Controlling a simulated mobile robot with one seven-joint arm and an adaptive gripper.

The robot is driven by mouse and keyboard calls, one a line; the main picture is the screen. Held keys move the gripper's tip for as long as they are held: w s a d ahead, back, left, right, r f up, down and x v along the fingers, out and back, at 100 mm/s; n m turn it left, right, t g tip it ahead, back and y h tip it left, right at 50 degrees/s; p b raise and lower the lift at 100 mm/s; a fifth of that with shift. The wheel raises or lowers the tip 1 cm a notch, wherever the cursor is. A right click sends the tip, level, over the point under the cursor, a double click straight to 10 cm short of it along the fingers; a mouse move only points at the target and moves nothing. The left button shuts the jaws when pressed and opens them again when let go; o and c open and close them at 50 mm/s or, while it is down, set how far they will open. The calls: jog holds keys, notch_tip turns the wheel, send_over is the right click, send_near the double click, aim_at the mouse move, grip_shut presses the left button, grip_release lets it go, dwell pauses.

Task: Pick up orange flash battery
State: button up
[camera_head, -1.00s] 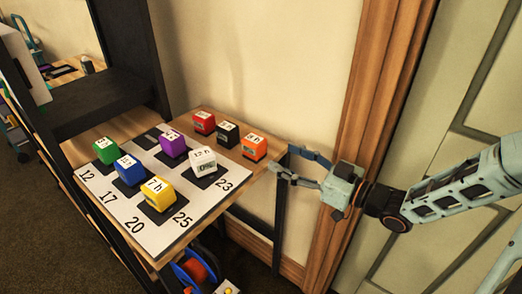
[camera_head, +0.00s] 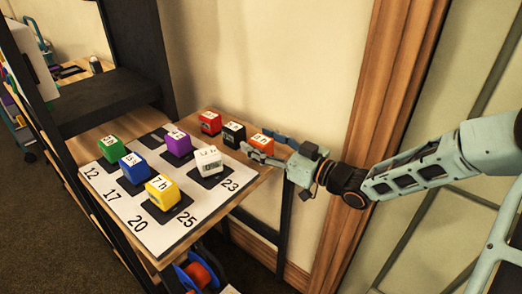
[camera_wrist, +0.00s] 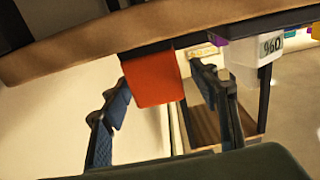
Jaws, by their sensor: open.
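The orange flash battery (camera_head: 261,143) is a small orange block with a white label on top, at the right back corner of the small table. In the head view my gripper (camera_head: 264,148) covers part of it. In the wrist view the orange block (camera_wrist: 153,78) sits between the two spread fingers of my gripper (camera_wrist: 158,105). My gripper is open, with a finger on each side of the block. I cannot tell whether either finger touches it.
The black block (camera_head: 234,134) stands close left of the orange one, and the red block (camera_head: 210,122) beyond it. White (camera_head: 208,161), purple (camera_head: 178,145), yellow (camera_head: 162,192), blue (camera_head: 135,168) and green (camera_head: 111,149) blocks stand on a numbered white mat (camera_head: 150,231). A wall is behind.

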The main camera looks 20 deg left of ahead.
grip_shut()
dwell(0.3)
jog(key=shift+r, duration=0.15)
